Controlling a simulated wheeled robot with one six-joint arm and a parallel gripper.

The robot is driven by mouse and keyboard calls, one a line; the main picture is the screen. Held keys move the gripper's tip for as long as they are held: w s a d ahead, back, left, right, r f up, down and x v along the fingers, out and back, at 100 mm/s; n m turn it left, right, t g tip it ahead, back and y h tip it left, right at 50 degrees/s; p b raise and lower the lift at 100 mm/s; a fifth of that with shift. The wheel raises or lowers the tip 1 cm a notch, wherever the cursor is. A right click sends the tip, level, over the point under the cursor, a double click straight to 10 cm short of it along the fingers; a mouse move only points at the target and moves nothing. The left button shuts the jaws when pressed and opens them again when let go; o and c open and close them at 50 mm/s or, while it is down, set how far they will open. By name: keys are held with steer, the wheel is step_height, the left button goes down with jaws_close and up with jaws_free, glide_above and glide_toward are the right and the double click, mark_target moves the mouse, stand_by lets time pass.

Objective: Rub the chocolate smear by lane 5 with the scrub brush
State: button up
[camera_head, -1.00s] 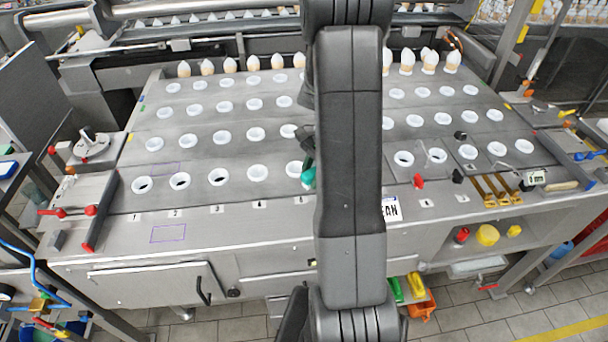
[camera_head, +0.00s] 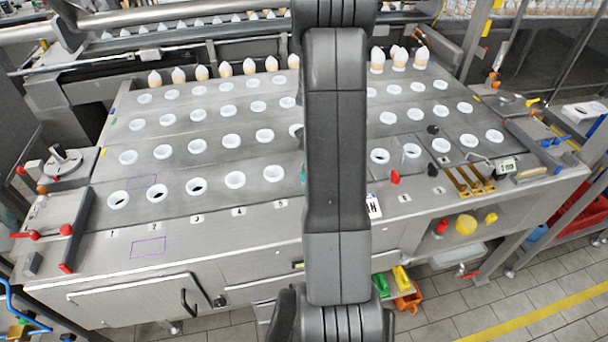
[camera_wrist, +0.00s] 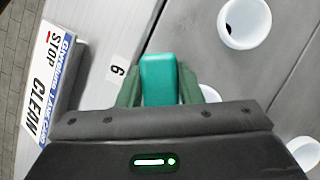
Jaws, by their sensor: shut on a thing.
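In the wrist view my gripper (camera_wrist: 160,88) is shut on a teal block-like piece, which I take to be the scrub brush (camera_wrist: 158,72). It is over the grey table top beside the lane 6 label (camera_wrist: 117,70). In the head view only a green sliver (camera_head: 303,173) shows beside my arm, which hides the gripper. The lane 5 label (camera_head: 281,208) is on the table's front strip, just left of my arm. I cannot make out a chocolate smear in either view; my arm covers part of the table there.
Rows of white cups (camera_head: 235,180) are set in the table top. A STOP CLEAN sign (camera_wrist: 50,80) stands near the front edge by label 6. A red piece (camera_head: 395,177) and a brass rack (camera_head: 468,181) are to the right. The front-left strip is mostly clear.

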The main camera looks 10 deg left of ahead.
mark_target(273, 192)
steer(key=shift+w+d, duration=0.3)
steer(key=shift+d, duration=0.25)
steer(key=shift+s+a+p, duration=0.1)
steer(key=shift+s+a, duration=0.45)
steer(key=shift+a, duration=0.55)
steer(key=shift+s+a+p, duration=0.1)
steer(key=shift+s+a, duration=0.4)
steer(key=shift+a, duration=0.65)
steer(key=shift+s+a+p, duration=0.1)
steer(key=shift+s+a, duration=0.45)
steer(key=shift+a, duration=0.55)
steer(key=shift+s+a+f, duration=0.1)
steer(key=shift+s+a, duration=0.35)
steer(key=shift+a, duration=0.35)
steer(key=shift+s+a+f, duration=0.1)
steer(key=shift+s+a, duration=0.3)
steer(key=shift+a, duration=0.35)
steer(key=shift+r, duration=0.1)
step_height(273, 192, up, 5)
steer(key=p, duration=0.3)
steer(key=shift+w+f+p, duration=0.1)
steer(key=shift+f+p, duration=0.1)
steer(key=shift+p, duration=0.1)
steer(key=shift+r, duration=0.7)
steer(key=shift+r, duration=0.1)
